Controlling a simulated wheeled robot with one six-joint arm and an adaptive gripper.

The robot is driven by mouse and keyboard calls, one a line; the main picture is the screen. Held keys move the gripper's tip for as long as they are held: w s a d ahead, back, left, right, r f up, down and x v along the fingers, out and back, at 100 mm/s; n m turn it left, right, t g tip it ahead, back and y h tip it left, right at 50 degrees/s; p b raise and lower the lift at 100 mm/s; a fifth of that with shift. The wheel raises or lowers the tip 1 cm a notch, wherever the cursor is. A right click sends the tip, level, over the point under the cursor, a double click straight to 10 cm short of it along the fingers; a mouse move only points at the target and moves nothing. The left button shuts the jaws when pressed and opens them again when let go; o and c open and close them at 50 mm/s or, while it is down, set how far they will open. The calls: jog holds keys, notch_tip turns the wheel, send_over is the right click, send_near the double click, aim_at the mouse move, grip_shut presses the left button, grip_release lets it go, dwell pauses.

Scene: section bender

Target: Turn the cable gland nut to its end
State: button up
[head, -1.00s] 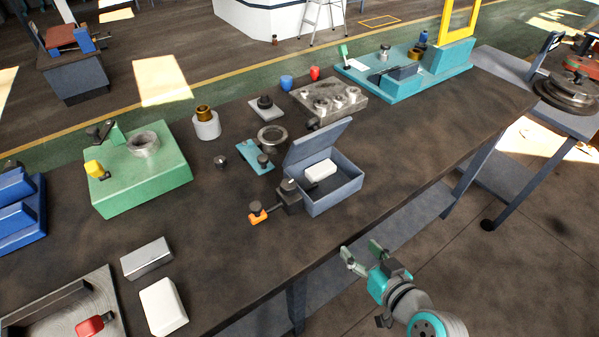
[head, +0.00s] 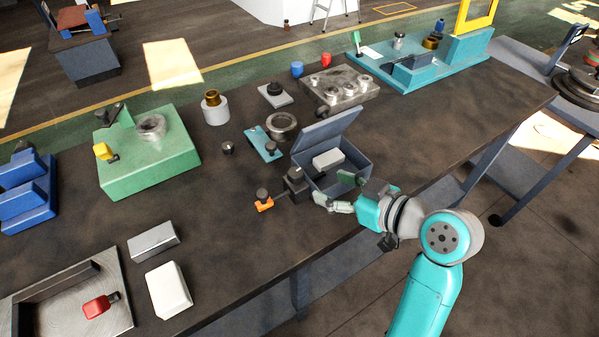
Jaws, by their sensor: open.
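A grey-blue box (head: 352,175) with its lid (head: 325,138) raised stands near the table's front edge, with a pale block (head: 328,159) inside. A dark fitting (head: 297,179) sits at the box's left side; a thin rod runs left from it to a dark knob and an orange piece (head: 265,205). This looks like the cable gland, but I cannot tell which part is the nut or how far it is turned. My gripper (head: 335,190) is open, with its fingers pointing left at the box's front side. It holds nothing visible and hides part of the box's front. Contact is unclear.
A green fixture (head: 150,175) stands at left and a teal fixture (head: 420,65) at the back right. A brass-topped white cylinder (head: 215,112), a teal plate with a knob (head: 263,144) and a metal ring (head: 281,125) lie behind the fitting.

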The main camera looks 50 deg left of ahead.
aim_at(298, 173)
jog(key=x, duration=1)
jog(key=shift+s+a+f, duration=0.1)
jog(key=shift+a, duration=0.2)
jog(key=shift+c, duration=0.2)
jog(key=c, duration=1.1)
